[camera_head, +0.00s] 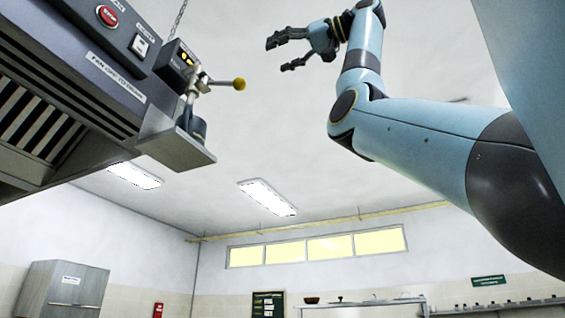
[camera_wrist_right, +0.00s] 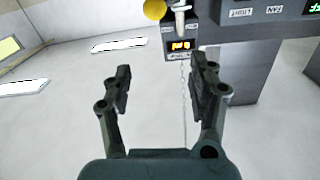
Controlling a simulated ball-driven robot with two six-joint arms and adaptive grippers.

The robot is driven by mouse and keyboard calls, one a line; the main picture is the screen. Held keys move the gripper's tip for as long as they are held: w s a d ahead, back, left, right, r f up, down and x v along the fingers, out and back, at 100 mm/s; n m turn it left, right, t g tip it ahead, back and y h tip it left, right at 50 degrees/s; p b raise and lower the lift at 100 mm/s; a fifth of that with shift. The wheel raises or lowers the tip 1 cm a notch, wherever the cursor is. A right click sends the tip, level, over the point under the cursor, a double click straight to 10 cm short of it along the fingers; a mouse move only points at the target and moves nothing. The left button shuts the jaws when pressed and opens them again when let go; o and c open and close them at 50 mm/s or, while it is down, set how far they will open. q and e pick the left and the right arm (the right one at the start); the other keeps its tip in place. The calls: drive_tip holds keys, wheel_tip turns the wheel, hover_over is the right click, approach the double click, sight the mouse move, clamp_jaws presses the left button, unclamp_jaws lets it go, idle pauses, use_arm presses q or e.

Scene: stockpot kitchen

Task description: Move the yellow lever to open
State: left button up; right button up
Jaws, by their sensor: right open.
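The lever ends in a yellow ball knob (camera_head: 239,84) on a metal rod (camera_head: 217,84), mounted at the edge of the dark hood (camera_head: 75,80). The rod points to the right in the head view. The yellow knob also shows at the top of the right wrist view (camera_wrist_right: 155,9), cut by the frame edge. My right gripper (camera_head: 275,53) is open and empty, to the right of the knob and a little higher in the picture, with a gap between them. In the right wrist view its two fingers (camera_wrist_right: 160,85) stand apart with nothing between them. My left gripper is not seen.
A small display (camera_wrist_right: 181,46) with glowing marks sits beside the lever. A red button (camera_head: 107,16) and a white switch (camera_head: 140,45) are on the hood face. A chain (camera_head: 179,18) hangs near the lever. Open air lies between my right gripper and the knob.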

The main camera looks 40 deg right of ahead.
drive_tip(key=shift+r, duration=2.65)
